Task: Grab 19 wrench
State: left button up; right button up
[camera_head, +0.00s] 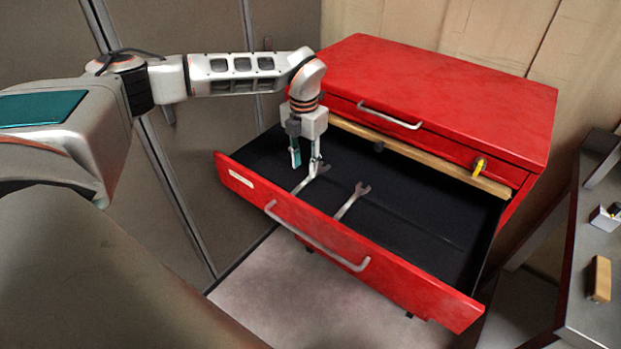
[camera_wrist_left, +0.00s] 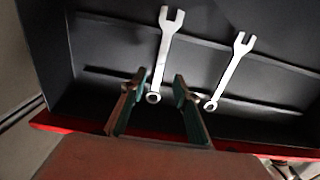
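Two silver wrenches lie apart in the open black-lined drawer (camera_head: 430,215): a left wrench (camera_head: 303,185) and a right wrench (camera_head: 350,203). They also show in the wrist view, the left wrench (camera_wrist_left: 164,55) and the right wrench (camera_wrist_left: 229,70), with forked ends up and ring ends down. No size marking is readable on either. My left gripper (camera_head: 305,160) points down over the left wrench, fingers apart. In the wrist view the left gripper (camera_wrist_left: 160,82) is open, with the left wrench's ring end showing between its fingers; contact cannot be told. My right gripper is out of view.
The drawer belongs to a red cabinet (camera_head: 440,90). Its red front (camera_head: 400,275) has a bar handle (camera_head: 315,240) and a small label. A grey workbench (camera_head: 595,260) with small items stands at the right. The drawer's right part is clear.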

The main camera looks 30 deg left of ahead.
aim_at(305, 182)
pick_arm(q)
notch_tip(305, 182, down, 5)
jog(key=shift+f, duration=0.1)
jog(key=shift+s, duration=0.1)
grip_shut()
